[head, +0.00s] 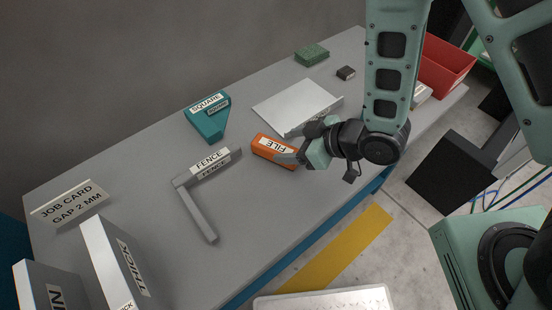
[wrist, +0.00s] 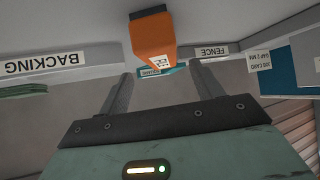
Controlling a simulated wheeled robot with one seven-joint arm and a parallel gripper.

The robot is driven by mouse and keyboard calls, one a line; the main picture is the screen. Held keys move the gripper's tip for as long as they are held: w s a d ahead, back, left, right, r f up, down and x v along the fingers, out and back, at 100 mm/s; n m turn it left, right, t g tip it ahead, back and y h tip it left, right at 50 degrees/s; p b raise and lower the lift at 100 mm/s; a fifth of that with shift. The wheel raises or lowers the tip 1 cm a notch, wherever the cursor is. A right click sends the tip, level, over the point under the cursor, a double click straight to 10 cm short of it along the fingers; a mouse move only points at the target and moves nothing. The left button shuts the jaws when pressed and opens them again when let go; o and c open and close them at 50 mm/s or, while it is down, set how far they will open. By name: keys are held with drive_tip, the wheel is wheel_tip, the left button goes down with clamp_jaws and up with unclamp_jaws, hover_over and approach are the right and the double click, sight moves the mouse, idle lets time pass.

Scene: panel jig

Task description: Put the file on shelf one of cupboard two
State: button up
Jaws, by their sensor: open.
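The file (head: 270,147) is an orange block with a white FILE label, lying on the grey bench in the head view. My gripper (head: 301,153) is at its right end, low over the bench, and a finger partly overlaps that end in the picture. In the wrist view the file (wrist: 152,40) shows at top centre, just beyond the two spread fingertips (wrist: 161,74). The gripper is open and holds nothing. I cannot tell whether a finger touches the file. Cupboard two and its shelf one are not identifiable in either view.
A grey L-shaped fence (head: 203,196) and teal square (head: 208,118) lie left of the file. A pale panel (head: 297,105) lies behind my gripper. A job card (head: 69,203) and THICK box (head: 112,262) stand at left. A red bin (head: 446,66) is at far right.

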sight(279, 147)
drive_tip(key=shift+b+x, duration=0.9)
drive_tip(key=shift+b, duration=1.2)
drive_tip(key=shift+f+b, duration=0.15)
drive_tip(key=shift+b, duration=0.2)
drive_tip(key=shift+b, duration=0.4)
drive_tip(key=b+x, duration=0.1)
drive_tip(key=b, duration=0.4)
drive_tip(key=shift+w+a+f, duration=0.1)
drive_tip(key=shift+a+f, duration=0.1)
drive_tip(key=shift+f, duration=0.05)
drive_tip(key=shift+x, duration=1.7)
drive_tip(key=shift+a+r, duration=0.15)
